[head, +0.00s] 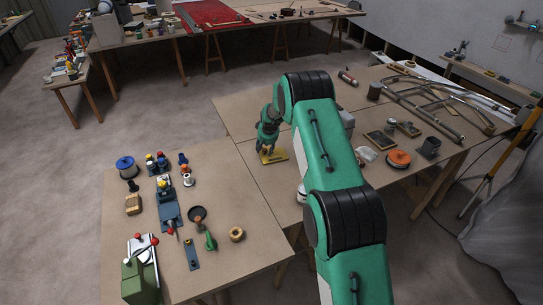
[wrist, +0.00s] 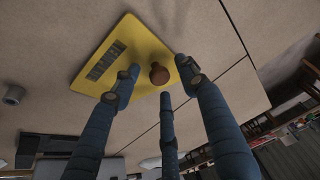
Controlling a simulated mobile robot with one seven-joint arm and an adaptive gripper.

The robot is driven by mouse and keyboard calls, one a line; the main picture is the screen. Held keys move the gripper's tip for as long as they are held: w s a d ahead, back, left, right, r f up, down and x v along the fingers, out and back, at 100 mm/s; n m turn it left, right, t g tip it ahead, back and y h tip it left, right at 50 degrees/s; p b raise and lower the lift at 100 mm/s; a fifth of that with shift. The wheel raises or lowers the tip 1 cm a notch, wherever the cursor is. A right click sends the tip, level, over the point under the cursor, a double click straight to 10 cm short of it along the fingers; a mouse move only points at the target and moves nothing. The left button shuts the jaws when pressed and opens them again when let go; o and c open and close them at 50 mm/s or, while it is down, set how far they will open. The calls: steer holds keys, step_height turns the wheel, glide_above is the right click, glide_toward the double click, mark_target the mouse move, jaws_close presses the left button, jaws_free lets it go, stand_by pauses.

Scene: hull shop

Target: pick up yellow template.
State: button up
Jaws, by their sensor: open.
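The yellow template (head: 274,157) lies flat on the brown table, near the table's left edge in the head view. In the wrist view the yellow template (wrist: 132,62) is a flat plate with a dark printed patch and a round brown knob (wrist: 159,73) standing on it. My gripper (head: 267,147) is right over the template. In the wrist view its three blue fingers (wrist: 158,85) are spread open around the knob, with nothing held between them. I cannot tell whether a fingertip touches the plate.
On the near-left table (head: 130,215) stand a blue spool (head: 127,167), several small bottles, a roll of tape (head: 237,234) and a green machine (head: 141,272). An orange disc (head: 398,159) and curved metal frames lie to the right.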

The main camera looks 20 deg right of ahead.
jaws_close()
steer(key=shift+r, duration=0.1)
stand_by(0.4)
steer(key=shift+r+p, duration=0.4)
steer(key=shift+r, duration=1.15)
steer(key=shift+s+r, duration=0.15)
steer(key=shift+s, duration=0.15)
steer(key=s+a+r+p, duration=0.1)
steer(key=s+a, duration=0.2)
steer(key=s, duration=1.2)
steer(key=shift+a+r+p, duration=0.2)
steer(key=shift+p, duration=0.15)
